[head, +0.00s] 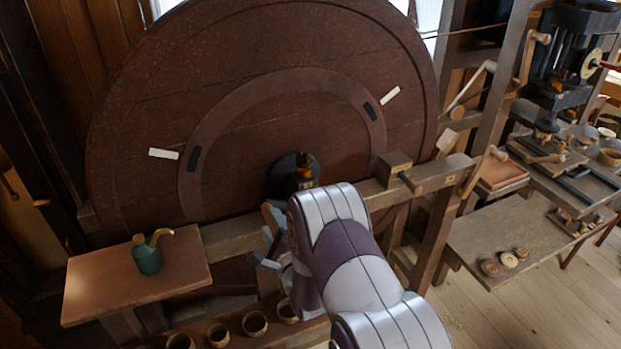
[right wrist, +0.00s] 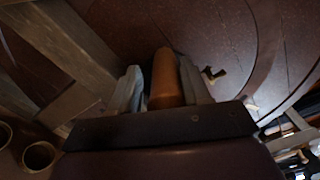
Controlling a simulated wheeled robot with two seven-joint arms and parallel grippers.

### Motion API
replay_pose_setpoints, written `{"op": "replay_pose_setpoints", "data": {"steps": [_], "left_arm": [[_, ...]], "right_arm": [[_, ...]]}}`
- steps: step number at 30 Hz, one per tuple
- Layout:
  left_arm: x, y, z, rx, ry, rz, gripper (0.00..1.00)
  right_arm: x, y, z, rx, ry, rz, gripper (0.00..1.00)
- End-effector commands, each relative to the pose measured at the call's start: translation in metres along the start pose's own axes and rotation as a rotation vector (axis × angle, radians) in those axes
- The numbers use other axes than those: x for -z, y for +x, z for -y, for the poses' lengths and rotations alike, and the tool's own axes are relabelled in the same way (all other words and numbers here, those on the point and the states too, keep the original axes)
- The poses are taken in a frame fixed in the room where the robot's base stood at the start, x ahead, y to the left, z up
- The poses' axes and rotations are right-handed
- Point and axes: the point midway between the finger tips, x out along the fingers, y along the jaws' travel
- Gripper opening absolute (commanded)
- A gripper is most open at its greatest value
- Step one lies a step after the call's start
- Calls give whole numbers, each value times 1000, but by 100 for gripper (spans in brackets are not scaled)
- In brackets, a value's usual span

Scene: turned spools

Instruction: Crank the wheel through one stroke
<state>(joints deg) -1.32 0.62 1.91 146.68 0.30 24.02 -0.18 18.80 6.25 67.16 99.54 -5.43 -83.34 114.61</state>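The large dark red-brown wheel (head: 270,60) stands upright and fills the middle of the head view. A lighter ring on it carries two black marks, and white marks lie just outside them. Its dark hub with a brass-coloured axle (head: 304,172) shows just above my right arm. My right gripper (head: 268,240) is low in front of the wheel, below the hub. In the right wrist view an orange-brown crank handle (right wrist: 165,78) stands between its two fingers, which close in on both sides. My left gripper is out of view.
A wooden shelf (head: 100,285) with a green oil can (head: 146,256) is at left. Several wooden rings (head: 255,323) line the lower rail. A wooden block with a peg (head: 397,170) sits on the frame right of the hub. A bench (head: 510,235) with small turned pieces stands at right.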

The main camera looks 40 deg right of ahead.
Motion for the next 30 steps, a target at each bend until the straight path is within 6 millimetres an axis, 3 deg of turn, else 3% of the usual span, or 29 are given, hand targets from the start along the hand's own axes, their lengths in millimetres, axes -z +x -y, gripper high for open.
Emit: {"op": "replay_pose_setpoints", "data": {"steps": [1, 10, 21, 30], "left_arm": [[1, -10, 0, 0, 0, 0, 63], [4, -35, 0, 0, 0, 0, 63], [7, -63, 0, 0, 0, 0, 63], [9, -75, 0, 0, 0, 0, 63]], "right_arm": [[-2, 0, 11, 0, 37, -2, 47], [7, -1, 50, -3, 310, -6, 47], [32, 0, 96, 6, 644, -5, 47], [49, 1, 117, 15, 817, 1, 47]]}}
